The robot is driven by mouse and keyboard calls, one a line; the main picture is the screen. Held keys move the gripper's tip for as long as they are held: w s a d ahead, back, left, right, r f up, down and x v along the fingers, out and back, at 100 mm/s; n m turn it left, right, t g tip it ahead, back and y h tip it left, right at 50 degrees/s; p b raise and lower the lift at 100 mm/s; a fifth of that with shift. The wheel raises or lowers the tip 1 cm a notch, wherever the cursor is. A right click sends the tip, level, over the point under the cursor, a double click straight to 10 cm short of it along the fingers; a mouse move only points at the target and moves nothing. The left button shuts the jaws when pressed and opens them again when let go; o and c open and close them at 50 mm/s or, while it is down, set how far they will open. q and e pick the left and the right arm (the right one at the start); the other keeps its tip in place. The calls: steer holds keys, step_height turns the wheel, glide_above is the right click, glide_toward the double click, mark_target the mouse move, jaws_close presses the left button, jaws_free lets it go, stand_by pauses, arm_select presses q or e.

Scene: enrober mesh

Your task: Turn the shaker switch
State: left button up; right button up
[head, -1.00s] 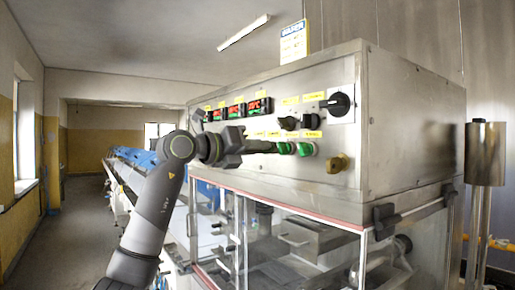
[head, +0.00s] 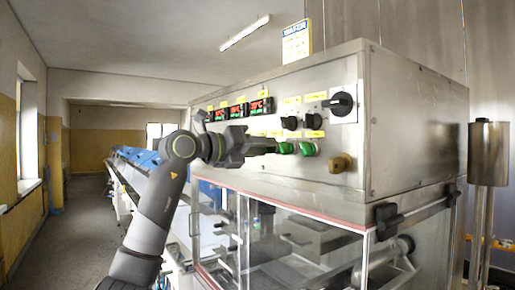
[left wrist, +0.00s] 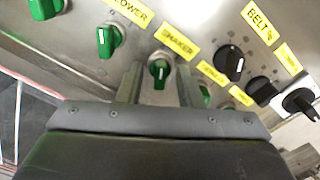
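The shaker switch (left wrist: 158,72) is a green knob under a yellow SHAKER label (left wrist: 177,40) on the steel panel. Its pale pointer mark stands about upright in the left wrist view. My left gripper (left wrist: 160,76) is open, one finger on each side of this knob; I cannot tell whether they touch it. In the head view my left gripper (head: 262,147) is at the panel's lower knob row and hides part of it. Two green knobs (head: 307,149) show to its right. My right gripper is not in view.
A green BLOWER knob (left wrist: 110,38) is close left of the fingers. Another green knob (left wrist: 205,95) is partly hidden by the right finger. Black knobs (left wrist: 229,62) and a brass-coloured knob (head: 340,163) lie further right. Clear panes (head: 300,235) are below the panel.

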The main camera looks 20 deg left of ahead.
arm_select(q)
steer(key=b+v, duration=0.6)
steer(key=v, duration=1.1)
steer(key=shift+s+a, duration=0.2)
steer(key=shift+f, duration=0.1)
